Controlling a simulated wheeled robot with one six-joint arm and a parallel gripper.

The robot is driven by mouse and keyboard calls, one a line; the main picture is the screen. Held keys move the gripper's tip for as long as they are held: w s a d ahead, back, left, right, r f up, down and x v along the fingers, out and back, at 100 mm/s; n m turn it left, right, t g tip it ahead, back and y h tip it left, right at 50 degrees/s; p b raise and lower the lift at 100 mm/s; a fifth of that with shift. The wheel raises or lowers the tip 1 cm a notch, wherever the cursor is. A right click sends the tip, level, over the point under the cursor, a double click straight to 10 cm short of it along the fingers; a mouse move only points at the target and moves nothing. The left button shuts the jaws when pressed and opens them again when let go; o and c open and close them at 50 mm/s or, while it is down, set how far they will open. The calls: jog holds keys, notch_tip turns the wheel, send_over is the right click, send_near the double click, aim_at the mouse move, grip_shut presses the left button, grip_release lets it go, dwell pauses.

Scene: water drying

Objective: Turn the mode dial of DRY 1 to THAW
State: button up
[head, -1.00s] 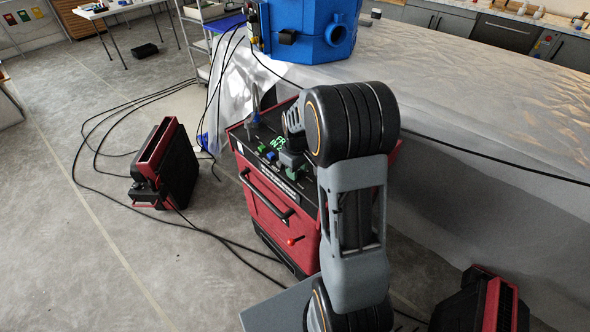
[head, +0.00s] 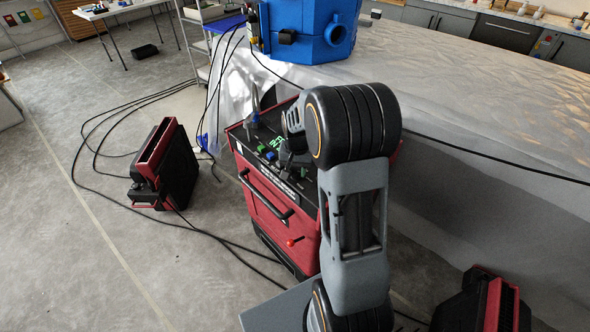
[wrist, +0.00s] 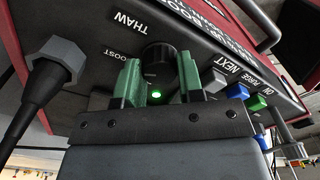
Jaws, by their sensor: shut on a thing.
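The red and black machine (head: 262,207) stands in the middle of the head view, with its control panel on top. The black round mode dial (wrist: 157,54) shows in the wrist view, with the printed words THAW and BOOST to its left. My gripper (wrist: 158,82) has its two green fingers on either side of the dial and is shut on it. A green light glows on the dial's near side, between the fingers. The dial's pointer is hard to make out. In the head view my arm hides the dial and most of the gripper.
Grey, blue and green buttons (wrist: 237,90) sit right of the dial, by labels NEXT, PURGE and ON. A thick cable plug (wrist: 57,62) is at the left. A plastic-draped table (head: 450,90) stands behind the machine. Black cables cross the floor.

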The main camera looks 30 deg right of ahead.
aim_at(295, 171)
jog(key=m, duration=1.1)
jog(key=shift+m, duration=0.3)
dwell(0.3)
jog(key=o, duration=0.7)
jog(key=shift+w+a, duration=0.1)
jog(key=shift+a, duration=0.1)
jog(key=shift+o, duration=1.1)
jog(key=shift+r, duration=0.1)
jog(key=shift+d, duration=0.15)
notch_tip(295, 171, up, 14)
